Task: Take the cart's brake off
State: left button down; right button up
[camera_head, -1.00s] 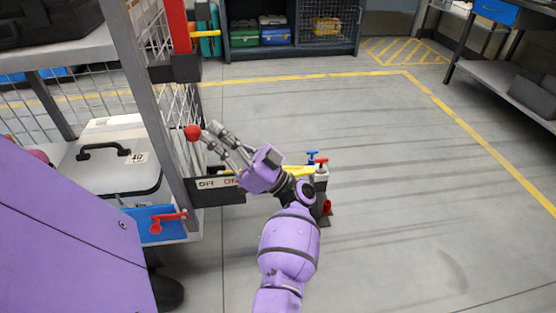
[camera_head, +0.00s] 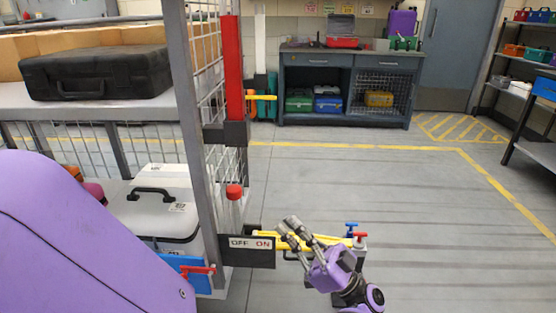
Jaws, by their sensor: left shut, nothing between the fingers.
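The cart (camera_head: 180,110) stands at the left, with grey posts and mesh sides. Its brake lever has a red knob (camera_head: 234,192) and stands roughly upright by the cart's near corner post. The knob is above the OFF side of a dark plate (camera_head: 262,257) lettered OFF and ON. The lever's foot is hidden behind the plate. My left gripper (camera_head: 288,228) is shut and empty, to the right of the knob and lower, apart from it. Its fingertips are near the plate's right end. My right gripper is out of view.
A yellow bar (camera_head: 328,240) runs behind my left gripper to a stand with a blue handle (camera_head: 351,228) and a red handle (camera_head: 360,236). A black case (camera_head: 95,72) and a white box (camera_head: 150,212) lie on the cart. The floor beyond is clear to a workbench (camera_head: 345,90).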

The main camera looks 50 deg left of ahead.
pick_arm(q)
jog(key=v, duration=0.2)
jog(key=shift+d+f, duration=0.15)
jog(key=shift+d, duration=0.05)
jog(key=shift+w, duration=0.1)
dwell(0.4)
